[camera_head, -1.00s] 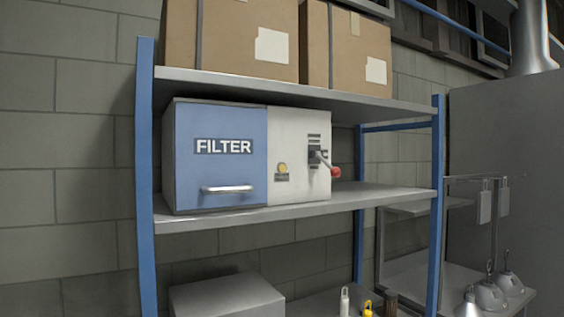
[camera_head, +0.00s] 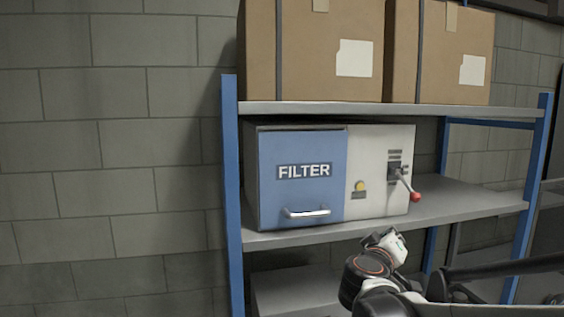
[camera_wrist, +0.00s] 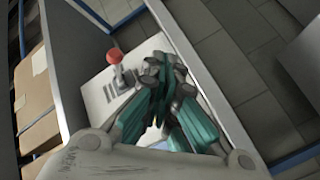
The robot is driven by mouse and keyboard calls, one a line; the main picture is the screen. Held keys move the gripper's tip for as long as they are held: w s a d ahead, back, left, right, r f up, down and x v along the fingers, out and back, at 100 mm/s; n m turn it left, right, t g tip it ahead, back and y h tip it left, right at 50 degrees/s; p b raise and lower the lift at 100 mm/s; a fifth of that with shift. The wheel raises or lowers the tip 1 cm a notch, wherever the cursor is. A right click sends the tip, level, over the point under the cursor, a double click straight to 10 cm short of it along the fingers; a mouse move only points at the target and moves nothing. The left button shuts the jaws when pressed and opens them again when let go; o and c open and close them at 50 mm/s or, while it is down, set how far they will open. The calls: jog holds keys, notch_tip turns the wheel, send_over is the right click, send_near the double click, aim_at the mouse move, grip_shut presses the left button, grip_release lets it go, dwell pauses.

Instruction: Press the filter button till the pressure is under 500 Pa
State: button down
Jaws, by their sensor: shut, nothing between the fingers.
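The filter box (camera_head: 301,197) stands on the middle shelf, with a blue door marked FILTER and a white panel (camera_head: 375,150) on its right. A round yellow button (camera_head: 360,186) sits on the panel above a small dark label. A lever with a red knob (camera_head: 415,197) is to its right. My gripper (camera_wrist: 166,78) is shut and empty in the wrist view, in front of the white panel (camera_wrist: 100,92) beside the red knob (camera_wrist: 113,56). The fingers cover part of the panel, and I cannot make out the button there. No pressure reading is legible.
The shelf board (camera_head: 465,203) runs below the box, with bare space to its right. Cardboard boxes (camera_head: 312,52) stand on the upper shelf. A blue post (camera_head: 231,170) rises left of the filter box. My arm is low in front of the shelf.

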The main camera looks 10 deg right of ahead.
aim_at(360, 187)
jog(key=w+r+n+t+h+p, duration=0.1)
jog(key=w+r+p, duration=0.2)
jog(key=r, duration=0.3)
jog(key=shift+w+d+r+t, duration=0.15)
jog(key=shift+w+r+t, duration=0.2)
jog(key=shift+w+t, duration=0.1)
jog(key=shift+w+a+b, duration=0.2)
jog(key=shift+w+b, duration=0.2)
jog(key=shift+w, duration=3.95)
jog(key=shift+w, duration=0.1)
jog(key=shift+w, duration=0.35)
jog(key=shift+w+b, duration=0.3)
jog(key=shift+w, duration=0.05)
jog(key=shift+s, duration=0.85)
